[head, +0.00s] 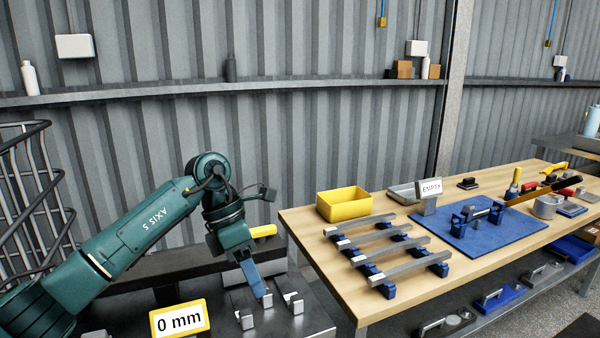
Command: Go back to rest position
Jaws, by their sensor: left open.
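My left arm, dark green, comes in from the left and bends down at its wrist. My left gripper (262,290) points down over a dark metal surface (312,318) with small light metal brackets (292,302) on it. Its fingers look bluish, and one hides most of the other. It is open, and I see nothing held in it. I cannot tell whether its tip touches a bracket. My right gripper is not in view.
A wooden table (400,290) stands to the right with a yellow bin (342,204), several metal bars on blue holders, a blue mat (485,238) and hand tools. A "0 mm" sign (180,319) stands near my gripper. A wire rack (35,200) is at far left.

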